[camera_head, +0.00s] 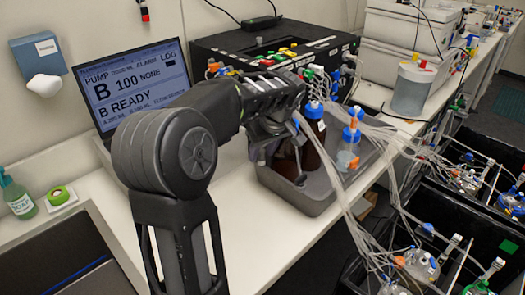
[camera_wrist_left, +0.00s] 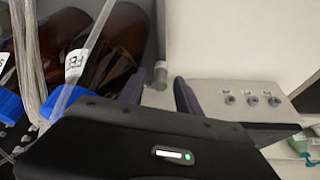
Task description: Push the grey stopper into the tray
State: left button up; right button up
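The grey tray (camera_head: 312,206) stands on the white bench in the head view and holds brown bottles and a clear blue-capped bottle (camera_head: 348,150). My left gripper (camera_head: 268,148) is over the tray's left side, beside the brown bottles. In the left wrist view its two dark fingers (camera_wrist_left: 158,95) are apart, with nothing clearly held between them. A small grey cylinder, seemingly the grey stopper (camera_wrist_left: 160,76), shows just beyond the gap between the fingers. Whether a finger touches it, I cannot tell. My right gripper is in neither view.
Many clear tubes (camera_head: 385,150) run from the bottles to the right. A black pump unit (camera_head: 270,45) stands behind the tray, and a laptop (camera_head: 130,85) is at the left. The wrist view shows a pale box with round ports (camera_wrist_left: 240,97). Bare bench (camera_head: 250,225) lies in front.

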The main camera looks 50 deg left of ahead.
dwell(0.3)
pick_arm(q)
jog(key=b+v, duration=0.1)
jog(key=v, duration=0.7)
jog(key=shift+f, duration=0.15)
dwell(0.6)
